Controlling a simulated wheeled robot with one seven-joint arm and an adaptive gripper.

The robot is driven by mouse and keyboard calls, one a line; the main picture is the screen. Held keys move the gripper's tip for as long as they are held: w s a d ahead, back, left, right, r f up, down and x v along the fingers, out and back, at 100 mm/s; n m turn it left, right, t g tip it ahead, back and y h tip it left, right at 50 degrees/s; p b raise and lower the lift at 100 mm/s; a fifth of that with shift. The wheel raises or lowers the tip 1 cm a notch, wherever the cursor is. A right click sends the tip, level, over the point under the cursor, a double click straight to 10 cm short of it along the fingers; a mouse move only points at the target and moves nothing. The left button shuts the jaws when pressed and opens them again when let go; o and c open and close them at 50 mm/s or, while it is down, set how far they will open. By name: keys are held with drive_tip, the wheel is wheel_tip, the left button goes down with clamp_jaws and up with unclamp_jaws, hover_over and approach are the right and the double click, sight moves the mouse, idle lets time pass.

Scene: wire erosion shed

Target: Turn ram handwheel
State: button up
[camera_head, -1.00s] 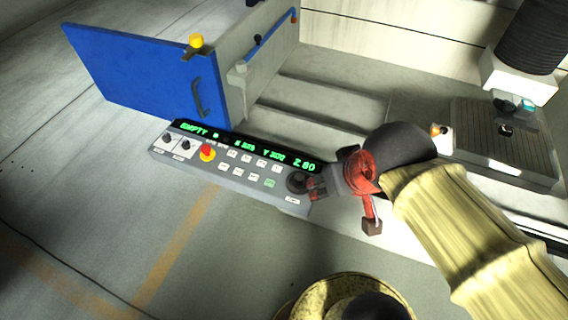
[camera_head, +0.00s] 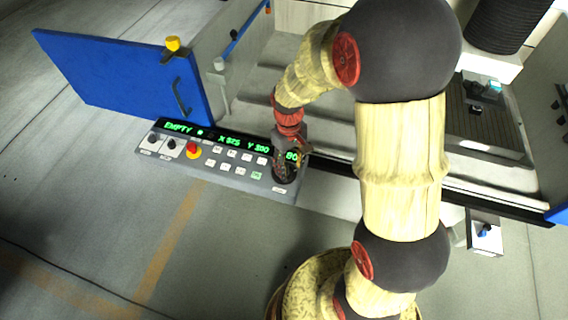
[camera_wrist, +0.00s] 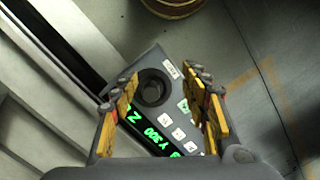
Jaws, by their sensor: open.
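The ram handwheel appears to be the round black knob (camera_wrist: 152,92) at the end of the grey control panel (camera_wrist: 152,60). In the wrist view it lies between my two fingers, nearer the left one, with clear space around it. My gripper (camera_wrist: 164,84) is open and empty, with yellow pads on both fingers. In the head view my gripper (camera_head: 287,170) points down over the right end of the panel and mostly hides the knob. I cannot tell how high the fingertips are above it.
The panel has a red and yellow stop button (camera_head: 193,150), several small keys and a green-lit display (camera_head: 228,139). A blue door (camera_head: 120,78) stands open behind it at left. The machine bed (camera_head: 330,100) lies behind. A black ram column (camera_head: 508,22) hangs at upper right.

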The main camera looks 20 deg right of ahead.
drive_tip(key=w+n, duration=0.1)
drive_tip(key=w, duration=0.1)
drive_tip(key=w+f, duration=0.1)
drive_tip(key=w, duration=0.1)
drive_tip(key=w+n+t, duration=0.1)
drive_tip(key=w, duration=0.1)
drive_tip(key=shift+f+n, duration=0.15)
drive_tip(key=shift+n, duration=0.45)
drive_tip(key=shift+f+b, duration=0.8)
drive_tip(key=shift+f, duration=3.05)
drive_tip(key=shift+c, duration=0.7)
drive_tip(key=c, duration=1)
